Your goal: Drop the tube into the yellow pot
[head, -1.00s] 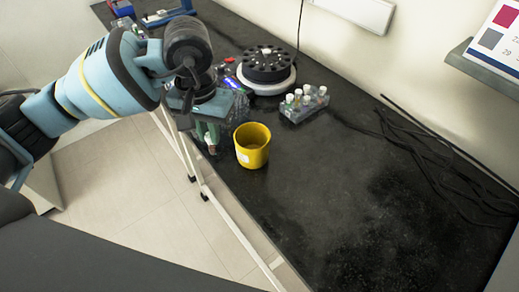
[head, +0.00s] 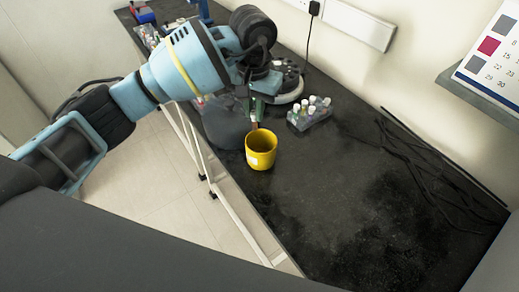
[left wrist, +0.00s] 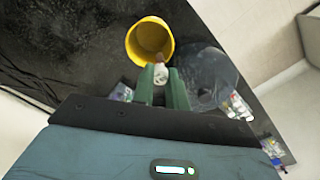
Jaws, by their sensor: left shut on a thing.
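The yellow pot (head: 261,160) stands upright on the black bench; it also shows at the top of the left wrist view (left wrist: 133,44). My left gripper (head: 256,110) is shut on the tube, with its green fingers just behind the pot's far rim in the head view. In the left wrist view the tube (left wrist: 160,72) shows a whitish end between the fingertips (left wrist: 162,80), near the pot's rim and mouth. Only a small reddish part of the tube shows below the fingers in the head view. Its height over the rim is hard to tell. My right gripper is not in view.
A rack of capped tubes (head: 309,116) stands behind and right of the pot. A round black-and-white device (head: 287,88) is partly hidden behind my arm. A clear, dark-looking round container (head: 222,125) is left of the pot. Black cables (head: 425,160) lie at right; the front bench is clear.

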